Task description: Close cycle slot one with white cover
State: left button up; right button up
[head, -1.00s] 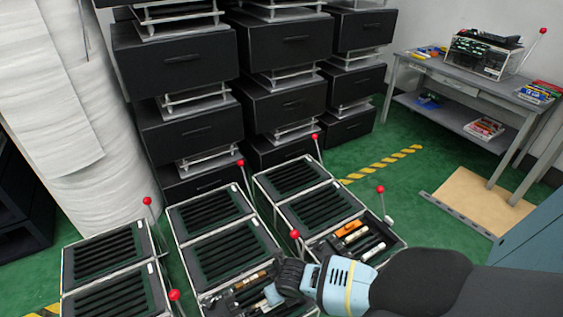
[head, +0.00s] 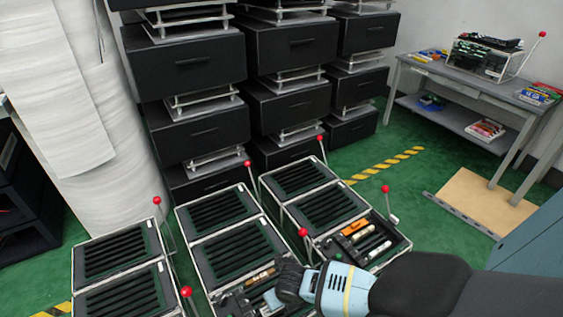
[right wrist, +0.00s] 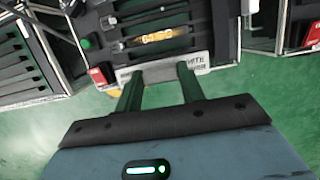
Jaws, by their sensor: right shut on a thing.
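The slot case (head: 252,280) at the front middle has an open bay with a brown-gold strip, partly hidden by my right gripper (head: 280,293). In the right wrist view, two dark fingers (right wrist: 158,85) reach the light grey front edge (right wrist: 158,75) of a case, beside a white label (right wrist: 190,66) whose text is too small to read surely. A gold-brown strip (right wrist: 157,35) lies in the case behind it. The right gripper is shut on what looks like this grey edge part. I cannot make out a separate white cover. My left gripper is not in view.
Cases stand on the green floor with red-ball levers (head: 157,201) (head: 385,189). The case at right (head: 355,240) holds orange and white strips. Black drawer stacks (head: 290,50) stand behind. A workbench (head: 470,75) is at right. A yellow-black floor stripe (head: 385,163) crosses clear floor.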

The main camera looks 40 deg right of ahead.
jog(key=shift+f+b, duration=0.4)
jog(key=shift+f, duration=0.2)
jog(key=shift+f+b, duration=1.5)
jog(key=shift+f, duration=0.8)
jog(key=shift+p, duration=0.3)
jog(key=shift+f+b, duration=0.75)
jog(key=shift+f, duration=0.35)
jog(key=o, duration=1)
